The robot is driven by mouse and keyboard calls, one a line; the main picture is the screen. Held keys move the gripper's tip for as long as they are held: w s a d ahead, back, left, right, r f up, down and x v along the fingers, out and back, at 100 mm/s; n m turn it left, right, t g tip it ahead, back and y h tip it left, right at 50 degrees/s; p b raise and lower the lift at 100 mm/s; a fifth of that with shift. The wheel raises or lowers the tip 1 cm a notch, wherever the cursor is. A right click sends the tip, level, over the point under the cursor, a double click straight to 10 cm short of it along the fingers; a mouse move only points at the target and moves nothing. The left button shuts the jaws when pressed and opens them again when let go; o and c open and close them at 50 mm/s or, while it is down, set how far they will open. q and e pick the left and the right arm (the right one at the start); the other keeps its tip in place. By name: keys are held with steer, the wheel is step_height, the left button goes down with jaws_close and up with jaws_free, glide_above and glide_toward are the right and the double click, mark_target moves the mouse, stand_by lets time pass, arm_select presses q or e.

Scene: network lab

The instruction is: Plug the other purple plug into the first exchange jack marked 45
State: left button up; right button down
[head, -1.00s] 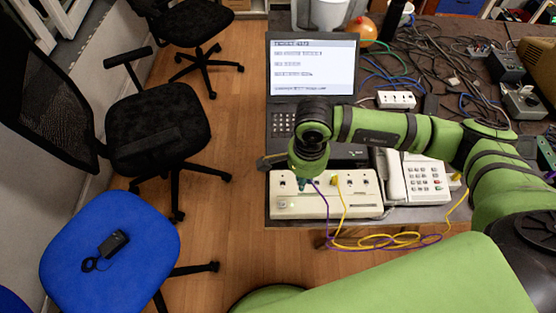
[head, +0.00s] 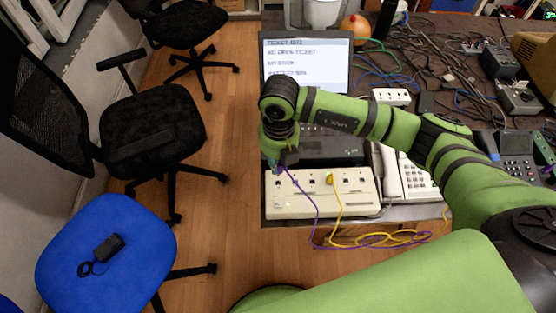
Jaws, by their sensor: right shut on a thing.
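The cream exchange box (head: 308,207) sits at the table's front edge with a row of jacks along its top; the jack markings are too small to read. My right gripper (head: 277,168) is over the box's back left corner, shut on the purple plug, which is mostly hidden by the gripper. The purple cord (head: 309,199) hangs from it across the box's front and loops below the table edge. A yellow plug (head: 330,179) stands in a jack near the middle of the box. I cannot tell whether the purple plug touches the box. My left gripper is not in view.
A laptop (head: 306,66) with text on its screen stands behind the box, partly hidden by my right arm. A cream telephone (head: 417,180) is right of the box, a dark phone (head: 516,146) farther right. Tangled cables and a power strip (head: 391,97) lie behind. Chairs stand left.

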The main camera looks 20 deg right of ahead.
steer(key=shift+f+m, duration=0.1)
steer(key=shift+m, duration=0.2)
steer(key=shift+f+b, duration=1.7)
steer(key=shift+f, duration=0.6)
steer(key=shift+m, duration=0.8)
steer(key=shift+w+f+m+p, duration=0.1)
steer(key=shift+m+p, duration=0.25)
steer(key=shift+m, duration=0.35)
steer(key=shift+f+b, duration=0.65)
steer(key=shift+f, duration=0.15)
steer(key=c, duration=1.1)
jaws_free()
